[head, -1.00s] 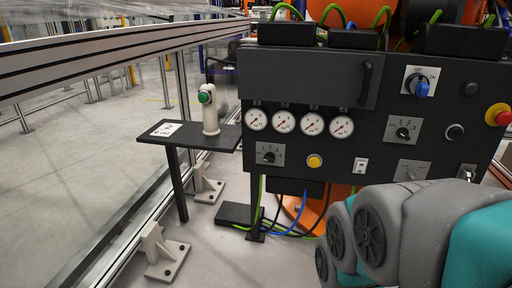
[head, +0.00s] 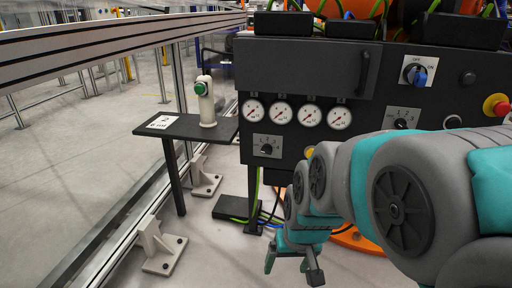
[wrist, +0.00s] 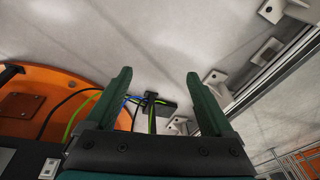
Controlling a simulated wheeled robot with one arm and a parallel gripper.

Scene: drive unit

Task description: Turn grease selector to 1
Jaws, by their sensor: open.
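The dark control panel (head: 350,90) carries two black rotary selectors on grey plates with small numbers. One selector (head: 267,148) is at the lower left under the gauges. The other selector (head: 402,123) is at the right, partly covered by my arm. I cannot read which is the grease selector, nor its exact setting. My gripper (head: 292,264) is below and in front of the panel, pointing down. In the wrist view my gripper (wrist: 158,78) is open and empty, with floor and cables beyond the fingers. It touches no selector.
A small black side table (head: 185,127) left of the panel holds a white post with a green button (head: 200,88). A rail (head: 100,45) runs along the left.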

